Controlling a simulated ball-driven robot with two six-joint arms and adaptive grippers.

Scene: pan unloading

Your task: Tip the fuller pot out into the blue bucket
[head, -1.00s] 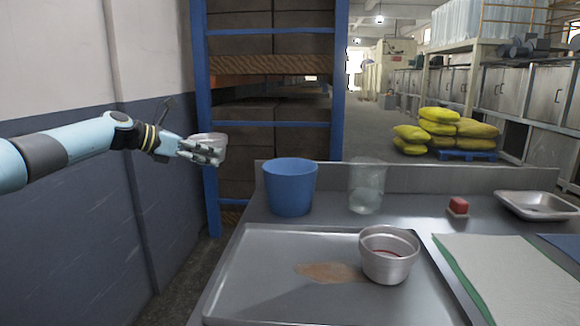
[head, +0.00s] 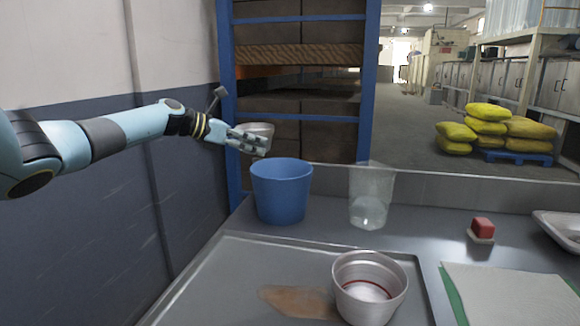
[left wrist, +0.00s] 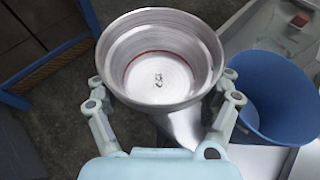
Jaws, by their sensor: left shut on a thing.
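My left gripper (head: 252,141) is shut on a silver metal pot (head: 264,130) and holds it upright in the air, just behind and above the left rim of the blue bucket (head: 281,192). In the left wrist view, the held pot (left wrist: 206,62) shows a red ring line inside and a few small dark bits on its floor. The bucket (left wrist: 262,92) is right of it there. A second metal pot (head: 369,303) stands upright on the tray; it has a red line inside, and I see no contents in it. My right gripper is not in view.
A grey tray (head: 215,290) with a brown stain lies in front. A clear container (head: 371,195) stands right of the bucket. A red block (head: 483,228) on a small base and a white cloth (head: 515,295) are further right. A blue rack (head: 367,90) stands behind.

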